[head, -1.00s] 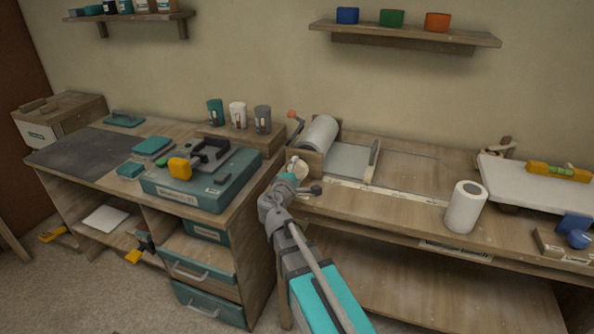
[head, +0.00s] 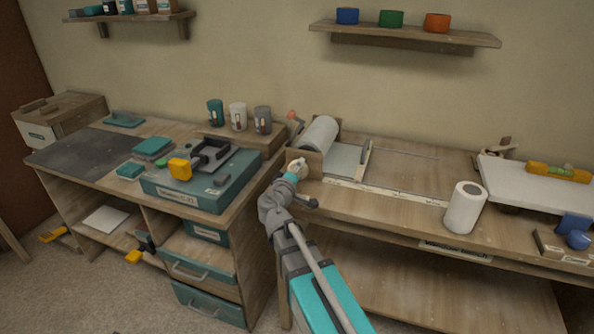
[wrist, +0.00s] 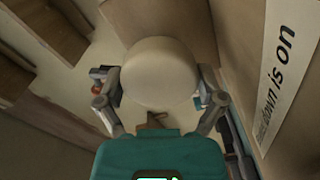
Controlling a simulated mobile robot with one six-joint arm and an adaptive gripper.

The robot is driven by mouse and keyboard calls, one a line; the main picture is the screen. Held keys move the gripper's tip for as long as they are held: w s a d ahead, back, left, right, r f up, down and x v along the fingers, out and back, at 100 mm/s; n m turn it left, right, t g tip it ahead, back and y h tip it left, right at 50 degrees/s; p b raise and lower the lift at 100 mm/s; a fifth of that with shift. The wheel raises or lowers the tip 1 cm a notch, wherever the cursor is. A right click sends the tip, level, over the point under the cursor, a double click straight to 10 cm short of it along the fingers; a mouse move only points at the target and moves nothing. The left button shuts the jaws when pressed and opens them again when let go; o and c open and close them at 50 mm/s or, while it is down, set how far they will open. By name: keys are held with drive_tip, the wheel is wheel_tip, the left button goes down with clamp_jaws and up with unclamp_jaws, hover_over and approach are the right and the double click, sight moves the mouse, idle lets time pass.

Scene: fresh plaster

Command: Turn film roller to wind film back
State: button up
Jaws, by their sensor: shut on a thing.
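The film roller (head: 320,134) is a pale roll lying in a wooden holder at the left end of the right bench. A round cream knob (head: 297,167) sits at its near end, and it fills the middle of the wrist view (wrist: 158,74). My gripper (wrist: 157,88) is shut on this knob, with one finger on each side. In the head view my gripper (head: 298,172) partly hides the knob. A sheet of film (head: 343,159) runs right from the roller to a thin wooden bar (head: 366,158). The knob's far side is hidden.
A lever with a red end (head: 291,115) stands behind the roller. A white roll (head: 464,207) stands upright on the right bench (head: 410,212). A teal case (head: 205,182) lies on the left bench, close to my arm. The bench middle is mostly clear.

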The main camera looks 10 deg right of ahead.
drive_tip(key=o, duration=0.8)
drive_tip(key=shift+o, duration=0.2)
drive_tip(key=shift+v, duration=3.8)
